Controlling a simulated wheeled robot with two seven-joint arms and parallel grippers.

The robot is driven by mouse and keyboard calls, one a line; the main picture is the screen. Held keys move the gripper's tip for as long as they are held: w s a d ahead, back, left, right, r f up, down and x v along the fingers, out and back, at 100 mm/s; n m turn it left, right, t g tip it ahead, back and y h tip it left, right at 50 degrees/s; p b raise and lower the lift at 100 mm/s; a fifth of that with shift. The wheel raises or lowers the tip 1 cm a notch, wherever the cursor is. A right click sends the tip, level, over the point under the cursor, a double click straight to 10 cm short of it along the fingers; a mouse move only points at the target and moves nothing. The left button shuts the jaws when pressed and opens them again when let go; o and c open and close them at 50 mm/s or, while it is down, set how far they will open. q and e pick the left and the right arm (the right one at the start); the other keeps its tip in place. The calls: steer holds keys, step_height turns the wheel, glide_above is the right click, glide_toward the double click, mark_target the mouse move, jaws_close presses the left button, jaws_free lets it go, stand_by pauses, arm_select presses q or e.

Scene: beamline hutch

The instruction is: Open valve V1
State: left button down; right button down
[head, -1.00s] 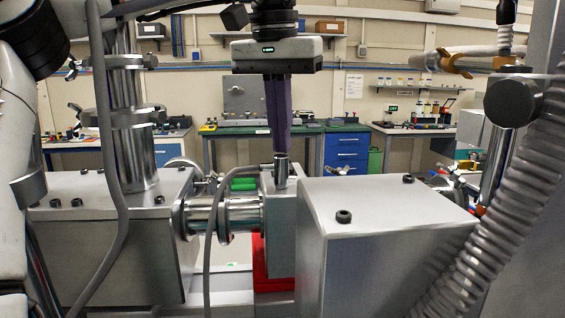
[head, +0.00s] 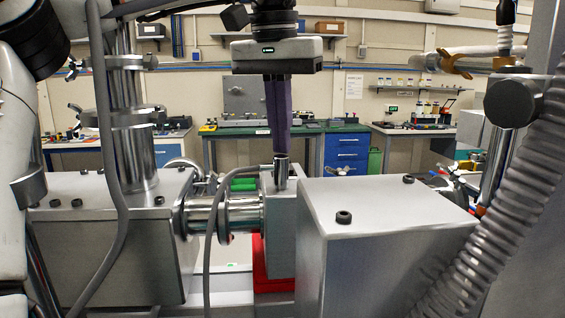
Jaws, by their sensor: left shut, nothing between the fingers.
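My left gripper (head: 279,150) hangs down from the top centre, with its two dark purple fingers shut together and empty. The fingertips are right at the top of a short upright silver stem (head: 281,172). I cannot tell whether they touch it. The stem stands on a narrow grey valve block (head: 282,230) in the pipe line, with a red part (head: 259,266) low beside it. No V1 label is readable, so I cannot confirm which valve this is. My right gripper is not in view.
A flanged pipe (head: 205,216) joins the block to a large grey box (head: 115,225) on the left. Another grey box (head: 385,215) stands close on the right. A grey cable (head: 208,255) loops in front of the pipe. A corrugated hose (head: 490,235) runs down the right. Benches stand behind.

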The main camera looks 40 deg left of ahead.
mark_target(281, 160)
arm_select(q)
steer(key=shift+f, duration=0.7)
stand_by(0.8)
steer(key=shift+r+p, duration=0.7)
steer(key=shift+r, duration=2.8)
